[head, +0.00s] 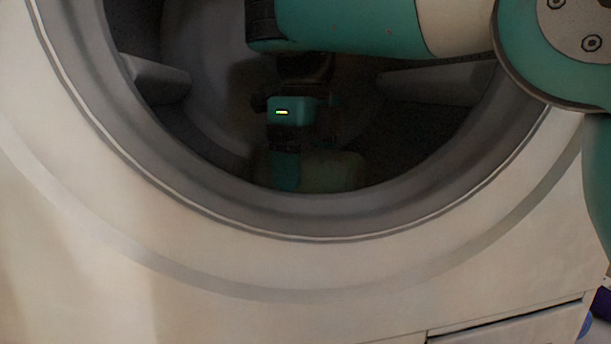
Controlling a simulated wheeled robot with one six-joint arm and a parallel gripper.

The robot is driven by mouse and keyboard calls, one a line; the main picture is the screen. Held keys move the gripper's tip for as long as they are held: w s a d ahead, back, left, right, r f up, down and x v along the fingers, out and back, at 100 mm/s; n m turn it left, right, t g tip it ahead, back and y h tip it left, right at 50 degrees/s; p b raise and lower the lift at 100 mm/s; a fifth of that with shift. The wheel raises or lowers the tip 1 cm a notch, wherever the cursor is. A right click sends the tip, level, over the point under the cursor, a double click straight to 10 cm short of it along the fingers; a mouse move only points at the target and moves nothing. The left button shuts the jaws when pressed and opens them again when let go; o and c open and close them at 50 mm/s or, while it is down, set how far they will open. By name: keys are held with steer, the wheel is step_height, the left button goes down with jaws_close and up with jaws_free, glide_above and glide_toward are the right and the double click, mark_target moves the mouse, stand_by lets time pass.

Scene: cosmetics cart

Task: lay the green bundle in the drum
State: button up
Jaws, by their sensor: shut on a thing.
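The drum (210,75) is the dark grey inside of a white front-loading machine, seen through its round opening. My gripper (287,172) reaches down inside the drum, in shadow. It is shut on the green bundle (335,172), a dull green rounded shape low in the drum. Only the upper part of the bundle shows; the lower rim of the opening hides the rest. I cannot tell whether the bundle touches the drum floor.
The grey rim (300,217) of the opening curves below and beside my arm. Dark paddles (155,80) stick out from the drum wall at left and right (435,82). A drawer-like panel (510,325) sits at the lower right.

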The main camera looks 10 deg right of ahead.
mark_target(306, 148)
steer(key=shift+f, duration=0.1)
steer(key=o, duration=1)
step_height(306, 148, up, 8)
steer(key=p, duration=0.7)
steer(key=shift+f+p, duration=0.1)
steer(key=shift+p, duration=0.2)
